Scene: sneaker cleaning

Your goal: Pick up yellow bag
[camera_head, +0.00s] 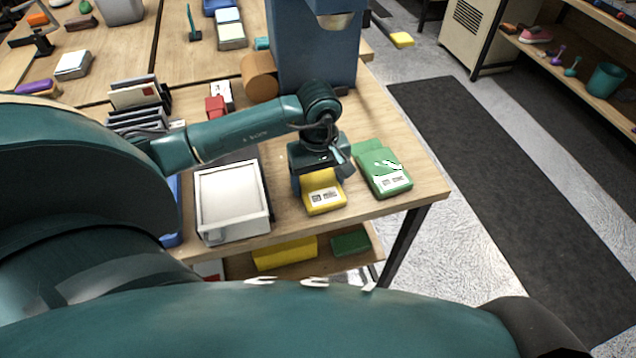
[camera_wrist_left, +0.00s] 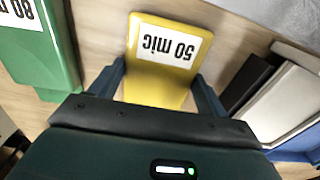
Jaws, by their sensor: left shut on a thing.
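The yellow bag (camera_head: 324,196) has a white label and is at the front right part of the wooden table. In the left wrist view the yellow bag (camera_wrist_left: 165,65) shows its label, "50 mic", upside down. My left gripper (camera_head: 318,172) is over the bag's far end, with its fingers (camera_wrist_left: 160,88) on both sides of it, shut on it. I cannot tell whether the bag is clear of the table top. The bag's far end is hidden by the gripper. My right gripper is not in view.
A green bag (camera_head: 382,170) lies close to the right, also in the wrist view (camera_wrist_left: 35,45). A white-grey tray (camera_head: 232,200) is to the left. A blue machine (camera_head: 312,50) stands behind. Another yellow item (camera_head: 285,253) is on the lower shelf.

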